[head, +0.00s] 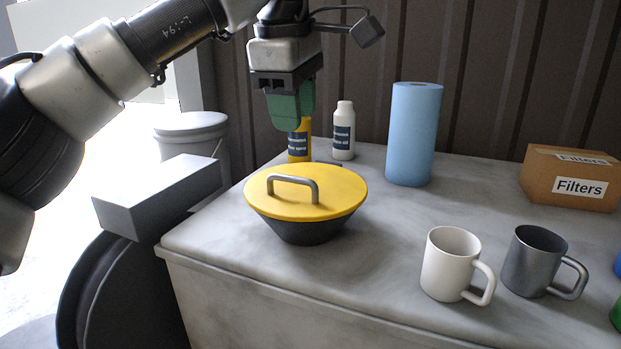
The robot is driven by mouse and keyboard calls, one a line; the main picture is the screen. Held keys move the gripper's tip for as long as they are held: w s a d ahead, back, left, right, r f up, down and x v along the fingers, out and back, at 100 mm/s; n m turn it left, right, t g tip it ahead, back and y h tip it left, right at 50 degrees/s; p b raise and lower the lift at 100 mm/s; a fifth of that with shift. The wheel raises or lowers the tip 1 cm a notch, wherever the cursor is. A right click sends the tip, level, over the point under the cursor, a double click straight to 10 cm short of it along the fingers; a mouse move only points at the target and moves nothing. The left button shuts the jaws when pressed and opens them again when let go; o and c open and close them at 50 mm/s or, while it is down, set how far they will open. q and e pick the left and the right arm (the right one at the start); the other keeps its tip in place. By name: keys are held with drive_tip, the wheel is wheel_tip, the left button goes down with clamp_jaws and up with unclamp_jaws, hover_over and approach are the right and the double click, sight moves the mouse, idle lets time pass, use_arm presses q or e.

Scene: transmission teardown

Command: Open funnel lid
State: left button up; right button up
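The funnel (306,231) is dark grey and stands on the table's left part in the head view. Its round yellow lid (335,190) lies flat on top, covering the opening. A grey arched handle (293,182) stands up from the lid. My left gripper (290,122), with green fingers, points down above and behind the lid, apart from the handle. I cannot tell from this angle whether its fingers are open or shut. My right gripper is not in view.
Behind the funnel stand a yellow bottle (298,150), a white bottle (344,132) and a blue paper roll (413,135). A white mug (449,262) and a grey mug (530,261) stand right. A Filters box (570,178) sits far right. The table (365,270) is clear between funnel and mugs.

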use_arm(q)
hover_over(297, 179)
drive_tip(key=s+x, duration=0.1)
drive_tip(key=x, duration=0.3)
drive_tip(key=f, duration=0.3)
drive_tip(key=shift+a, duration=0.3)
drive_tip(key=f, duration=0.2)
drive_tip(key=shift+d+f+p, duration=0.3)
drive_tip(key=shift+f, duration=0.1)
drive_tip(key=shift+w+f, duration=0.1)
drive_tip(key=shift+f, duration=0.1)
drive_tip(key=shift+a+f, duration=0.1)
drive_tip(key=shift+c, duration=0.9)
drive_tip(key=c, duration=0.5)
clamp_jaws()
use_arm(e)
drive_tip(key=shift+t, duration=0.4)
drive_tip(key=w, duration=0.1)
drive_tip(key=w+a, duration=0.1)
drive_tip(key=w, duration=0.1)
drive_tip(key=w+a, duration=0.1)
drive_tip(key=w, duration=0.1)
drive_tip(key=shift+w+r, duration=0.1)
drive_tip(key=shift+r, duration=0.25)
